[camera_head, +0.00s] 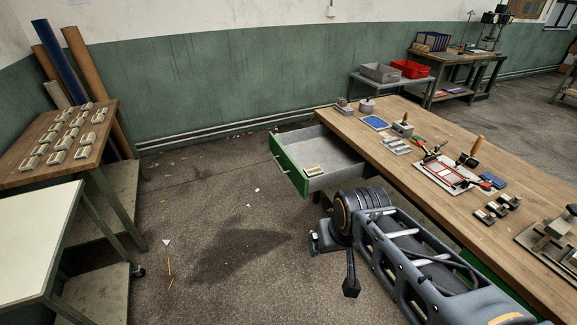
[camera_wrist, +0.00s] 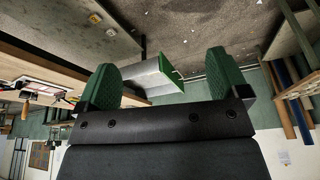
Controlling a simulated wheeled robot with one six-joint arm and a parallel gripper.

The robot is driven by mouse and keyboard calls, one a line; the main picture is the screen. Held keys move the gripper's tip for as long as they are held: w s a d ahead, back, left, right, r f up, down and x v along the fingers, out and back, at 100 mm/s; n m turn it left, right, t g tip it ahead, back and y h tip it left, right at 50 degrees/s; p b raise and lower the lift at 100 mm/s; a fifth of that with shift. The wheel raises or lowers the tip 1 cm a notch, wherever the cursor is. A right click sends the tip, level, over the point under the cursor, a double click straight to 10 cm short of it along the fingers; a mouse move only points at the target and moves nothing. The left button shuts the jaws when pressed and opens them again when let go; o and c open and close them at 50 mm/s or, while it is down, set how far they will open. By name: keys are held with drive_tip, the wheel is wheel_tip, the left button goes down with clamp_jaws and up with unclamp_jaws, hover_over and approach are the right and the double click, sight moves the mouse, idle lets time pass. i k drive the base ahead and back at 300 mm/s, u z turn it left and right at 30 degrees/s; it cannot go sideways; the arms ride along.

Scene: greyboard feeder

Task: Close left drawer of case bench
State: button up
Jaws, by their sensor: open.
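The case bench (camera_head: 440,190) has a long wooden top on the right of the head view. Its left drawer (camera_head: 325,152) is pulled far out at the bench's far end, with a green front (camera_head: 289,166), a bar handle and a grey inside. A small pale block (camera_head: 314,170) lies in the drawer near the front. My gripper (camera_head: 336,264) is apart from the drawer, on the near side of it. In the wrist view the drawer (camera_wrist: 155,78) shows beyond and between the spread green fingers of my gripper (camera_wrist: 163,72), which are empty.
A wooden table (camera_head: 50,140) with several pale blocks and a white-topped table (camera_head: 30,235) stand at the left. Rolls lean on the wall behind. The floor (camera_head: 215,200) before the drawer is open, with small scraps. Tools and fixtures lie on the bench top.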

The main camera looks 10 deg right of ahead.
sight(296, 150)
drive_tip(key=u, duration=0.45)
drive_tip(key=i, duration=1.3)
drive_tip(key=u, duration=0.75)
